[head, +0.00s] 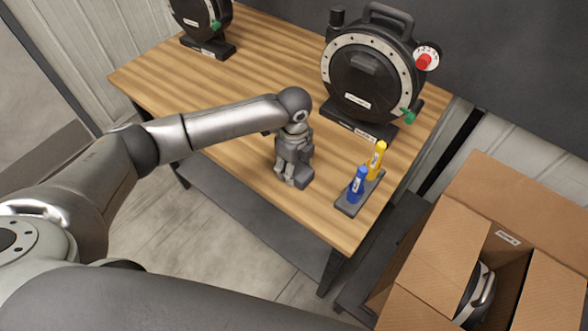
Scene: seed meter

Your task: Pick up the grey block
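My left gripper (290,172) points down at the wooden table, near its front edge and left of the blue and yellow pieces. A small dark grey block (304,181) shows right at its fingertips, on the right side. The gripper and the block are close in colour and overlap. I cannot tell whether the fingers are closed on the block or only beside it, nor whether the block touches the table. My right gripper is not in view.
A blue marker-like piece (357,186) and a yellow one (376,161) stand on a dark tray (347,209). A black round seed meter (366,84) stands behind, another (203,22) at the far left. An open cardboard box (436,262) is at the right. The table's left part (170,80) is clear.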

